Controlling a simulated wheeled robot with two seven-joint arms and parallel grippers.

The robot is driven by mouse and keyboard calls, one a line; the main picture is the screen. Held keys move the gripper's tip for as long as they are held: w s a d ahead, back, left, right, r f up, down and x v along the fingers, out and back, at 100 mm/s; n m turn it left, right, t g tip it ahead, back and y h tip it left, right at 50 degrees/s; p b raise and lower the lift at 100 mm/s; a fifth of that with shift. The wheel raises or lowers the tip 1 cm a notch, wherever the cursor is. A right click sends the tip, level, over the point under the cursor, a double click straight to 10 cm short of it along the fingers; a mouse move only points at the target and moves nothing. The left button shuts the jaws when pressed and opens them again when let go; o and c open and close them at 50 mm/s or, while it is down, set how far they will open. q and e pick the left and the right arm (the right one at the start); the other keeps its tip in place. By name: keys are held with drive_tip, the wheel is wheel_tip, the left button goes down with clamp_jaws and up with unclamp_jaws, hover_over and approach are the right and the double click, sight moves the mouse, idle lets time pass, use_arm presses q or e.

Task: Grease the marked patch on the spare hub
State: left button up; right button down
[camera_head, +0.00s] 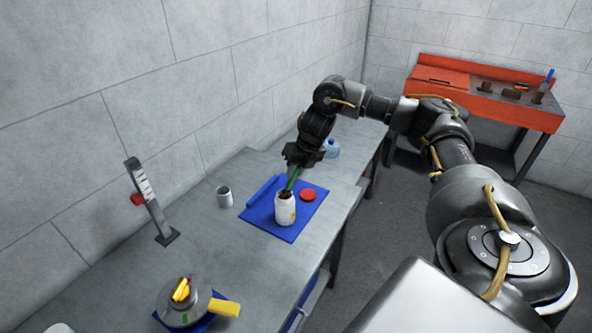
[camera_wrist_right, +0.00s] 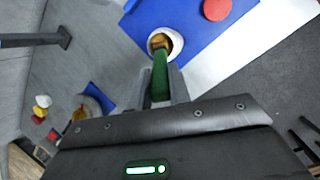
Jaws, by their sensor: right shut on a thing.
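My right gripper (camera_head: 301,160) is shut on a green-handled brush (camera_head: 291,181) above the workbench. The brush points down into an open white jar (camera_head: 285,212) on a blue mat (camera_head: 259,213). In the right wrist view the green handle (camera_wrist_right: 160,76) sits between the fingers, and its brown end is inside the jar's rim (camera_wrist_right: 178,42). A round grey hub (camera_head: 172,316) with yellow parts is at the near left of the bench, on something blue. I cannot make out a marked patch on it. My left gripper is not in view.
A red-edged bench (camera_head: 440,80) is at the back right.

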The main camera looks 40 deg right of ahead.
drive_tip(key=shift+s, duration=0.1)
drive_tip(key=shift+r+p, duration=0.9)
wheel_tip(320, 180, up, 5)
drive_tip(key=p, duration=0.4)
drive_tip(key=shift+r, duration=0.1)
